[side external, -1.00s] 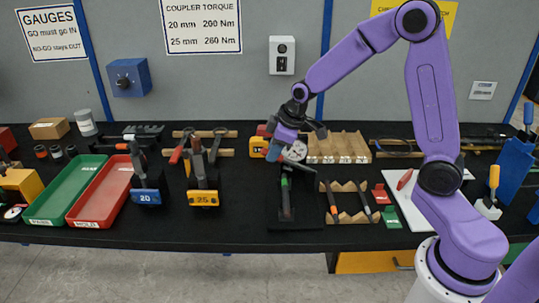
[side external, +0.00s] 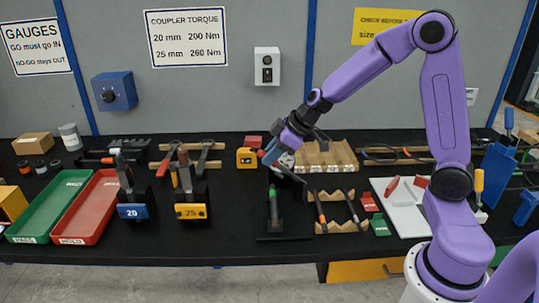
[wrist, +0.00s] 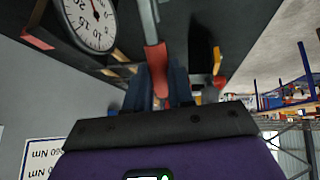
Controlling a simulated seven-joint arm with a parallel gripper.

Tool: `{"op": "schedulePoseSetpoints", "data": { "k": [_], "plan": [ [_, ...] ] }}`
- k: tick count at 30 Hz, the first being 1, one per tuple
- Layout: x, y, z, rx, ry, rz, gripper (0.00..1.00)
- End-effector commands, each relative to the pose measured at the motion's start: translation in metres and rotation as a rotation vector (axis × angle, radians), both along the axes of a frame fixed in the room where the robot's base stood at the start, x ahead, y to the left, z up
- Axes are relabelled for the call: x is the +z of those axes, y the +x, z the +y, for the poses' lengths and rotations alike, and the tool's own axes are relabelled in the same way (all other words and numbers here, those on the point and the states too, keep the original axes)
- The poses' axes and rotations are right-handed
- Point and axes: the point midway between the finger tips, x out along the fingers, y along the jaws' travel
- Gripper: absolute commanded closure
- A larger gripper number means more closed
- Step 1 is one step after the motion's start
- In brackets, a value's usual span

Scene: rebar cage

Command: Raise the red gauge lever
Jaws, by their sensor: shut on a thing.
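The gauge stand (side external: 273,207) is on the black bench near the middle of the side view, with a green-banded upright part on a dark base. Its round white dial (wrist: 90,22) shows clearly in the wrist view and is partly hidden by my gripper in the side view. My gripper (side external: 270,157) is above and behind the stand, tilted down to the left. In the wrist view the red lever (wrist: 156,58) runs between the blue fingers, which are shut on it. The exact contact is partly hidden by the fingers.
A yellow tape measure (side external: 247,157) is close to the left of my gripper. Wooden V-blocks (side external: 335,197) with bars stand to the right, and a slotted wooden rack (side external: 325,158) is behind. The 25 tool stand (side external: 191,211) is to the left, with bare bench between.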

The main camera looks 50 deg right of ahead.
Motion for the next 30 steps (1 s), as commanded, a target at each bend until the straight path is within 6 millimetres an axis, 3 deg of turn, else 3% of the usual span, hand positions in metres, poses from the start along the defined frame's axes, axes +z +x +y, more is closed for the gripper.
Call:
{"op": "schedulePoseSetpoints", "data": {
  "k": [17, 18, 20, 30],
  "plan": [
    [0.0021, 0.0002, -0.0002, 0.001, 0.008, -0.011, 1.00],
    [0.0021, 0.0002, -0.0002, 0.001, 0.008, -0.011, 0.68],
    [0.0019, 0.0001, -0.0002, 0.001, 0.008, -0.010, 0.52],
    [0.0024, -0.0011, -0.0009, 0.001, 0.007, -0.008, 0.52]
  ]
}}
